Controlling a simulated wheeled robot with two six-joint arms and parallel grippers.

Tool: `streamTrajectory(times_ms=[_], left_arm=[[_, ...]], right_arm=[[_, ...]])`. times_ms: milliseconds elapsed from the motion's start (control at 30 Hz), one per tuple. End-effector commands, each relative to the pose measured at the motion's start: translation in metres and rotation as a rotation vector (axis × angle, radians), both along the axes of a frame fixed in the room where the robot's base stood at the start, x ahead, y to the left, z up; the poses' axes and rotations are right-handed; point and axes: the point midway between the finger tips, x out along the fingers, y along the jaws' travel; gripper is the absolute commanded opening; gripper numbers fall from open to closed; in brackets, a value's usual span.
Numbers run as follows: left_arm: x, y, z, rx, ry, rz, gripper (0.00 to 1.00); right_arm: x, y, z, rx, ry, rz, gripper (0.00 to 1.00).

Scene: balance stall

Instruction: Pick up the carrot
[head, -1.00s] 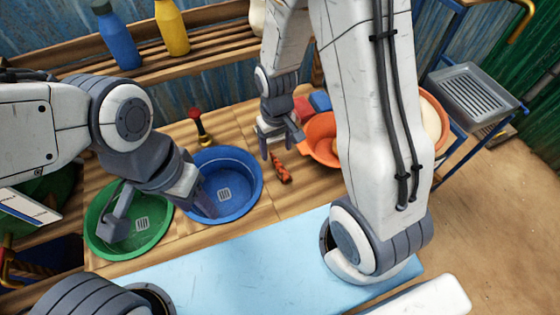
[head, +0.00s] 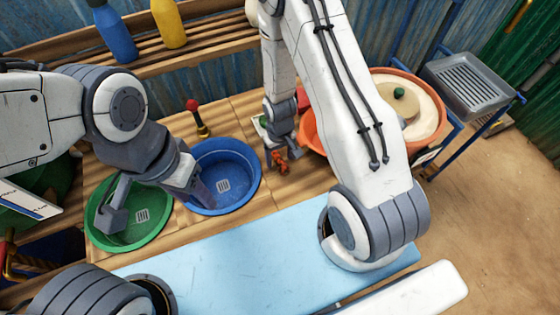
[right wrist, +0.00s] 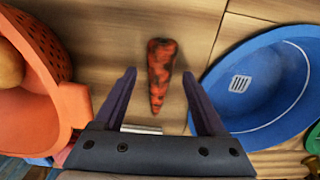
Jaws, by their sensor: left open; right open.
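The carrot (right wrist: 160,76), orange with dark patches, lies on the wooden counter in the right wrist view. It sits ahead of and between the two fingers of my right gripper (right wrist: 158,98), which is open and empty. In the head view the carrot (head: 281,162) is partly hidden by my right gripper (head: 281,158), which is right over it. My left gripper (head: 152,208) is open and empty over the green and blue basins.
A blue basin (right wrist: 222,100) is right of the carrot in the right wrist view, and an orange bowl (right wrist: 62,95) is left. A green basin (head: 98,228) stands at the counter's left. A red-knobbed object (head: 197,118) stands behind the blue basin. The light blue surface (head: 220,252) in front is clear.

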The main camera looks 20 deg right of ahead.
Motion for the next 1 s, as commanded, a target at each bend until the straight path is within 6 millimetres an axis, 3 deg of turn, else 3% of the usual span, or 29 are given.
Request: streamTrajectory(times_ms=[67, 300, 333, 500, 533, 833, 1000], left_arm=[[0.0, 0.0, -0.006, 0.001, 0.001, 0.0, 0.5], [0.0, 0.0, -0.005, 0.0, 0.0, -0.001, 0.5], [0.0, 0.0, -0.005, 0.0, 0.0, -0.001, 0.5], [0.0, 0.0, -0.005, 0.0, 0.0, -0.001, 0.5], [0.0, 0.0, -0.005, 0.0, 0.0, -0.001, 0.5], [0.0, 0.0, -0.003, 0.0, 0.0, 0.0, 0.5], [0.0, 0.0, 0.014, 0.0, 0.0, 0.0, 0.5]], right_arm=[[0.0, 0.0, -0.009, 0.0, 0.0, 0.001, 0.73], [0.0, 0.0, -0.009, 0.0, -0.001, 0.0, 0.73], [0.0, 0.0, -0.009, 0.0, 0.0, 0.0, 0.69], [0.0, 0.0, -0.009, 0.0, 0.0, 0.0, 0.04], [0.0, 0.0, -0.009, 0.0, 0.0, 0.0, 0.0], [0.0, 0.0, -0.004, 0.0, -0.001, 0.001, 0.0], [0.0, 0.0, 0.023, 0.0, -0.002, 0.0, 0.0]])
